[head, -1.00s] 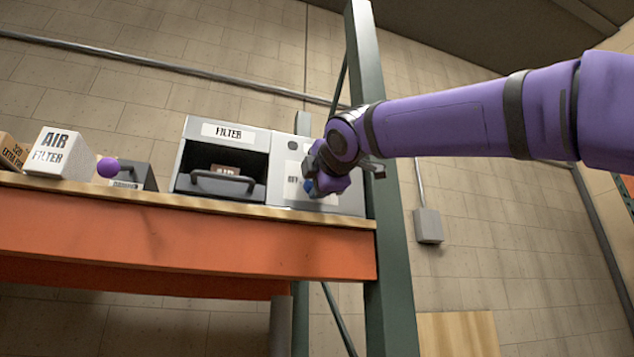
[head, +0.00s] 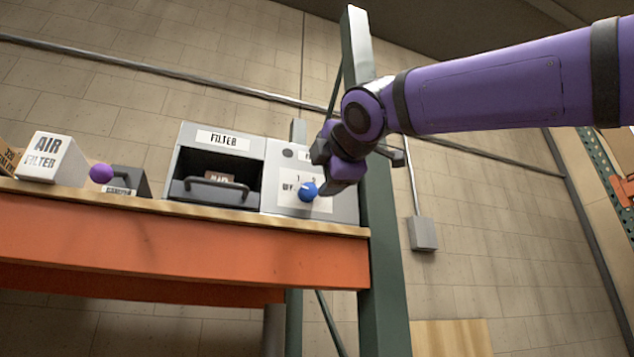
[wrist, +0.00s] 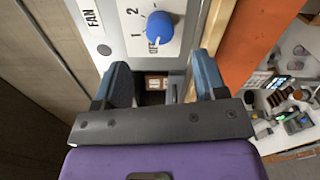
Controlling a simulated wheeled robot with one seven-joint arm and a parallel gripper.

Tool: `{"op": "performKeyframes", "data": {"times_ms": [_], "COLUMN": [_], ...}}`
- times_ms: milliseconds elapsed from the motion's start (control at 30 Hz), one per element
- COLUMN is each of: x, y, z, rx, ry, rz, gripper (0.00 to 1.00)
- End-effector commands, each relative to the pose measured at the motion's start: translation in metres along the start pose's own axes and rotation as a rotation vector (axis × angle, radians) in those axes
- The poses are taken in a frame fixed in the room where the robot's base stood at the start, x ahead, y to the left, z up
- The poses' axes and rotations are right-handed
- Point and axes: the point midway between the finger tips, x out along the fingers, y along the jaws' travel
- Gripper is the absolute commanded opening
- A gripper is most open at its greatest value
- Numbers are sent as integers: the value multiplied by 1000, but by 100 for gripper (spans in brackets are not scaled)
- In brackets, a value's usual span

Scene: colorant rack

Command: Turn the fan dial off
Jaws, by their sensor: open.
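The blue fan dial (head: 308,191) sits on the light panel of the grey unit (head: 345,204), at the right end of the shelf. In the wrist view the dial (wrist: 164,27) is at the top, with 1, 2 and OFF printed around its left side. A pale pointer mark on it appears to point to OFF. My gripper (head: 333,176) is just above and right of the dial in the head view. In the wrist view my gripper (wrist: 162,72) is open and empty, its fingers apart, with the dial beyond the tips and not between them.
A filter housing (head: 221,138) with a handle stands left of the fan panel. A white air filter box (head: 50,158) and a purple ball (head: 101,173) are further left. A green rack post (head: 372,230) rises close to the right of the panel. The shelf edge (head: 180,238) runs below.

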Motion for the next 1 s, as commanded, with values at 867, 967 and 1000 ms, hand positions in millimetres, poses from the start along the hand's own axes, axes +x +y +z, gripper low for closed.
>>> {"op": "performKeyframes", "data": {"times_ms": [867, 967, 1000], "x": [-28, -28, -28], "y": [0, -4, -10], "z": [0, 1, 4], "rx": [0, 9, 23], "ry": [1, -3, -8], "rz": [-1, -9, -23], "gripper": [65, 65, 65]}}
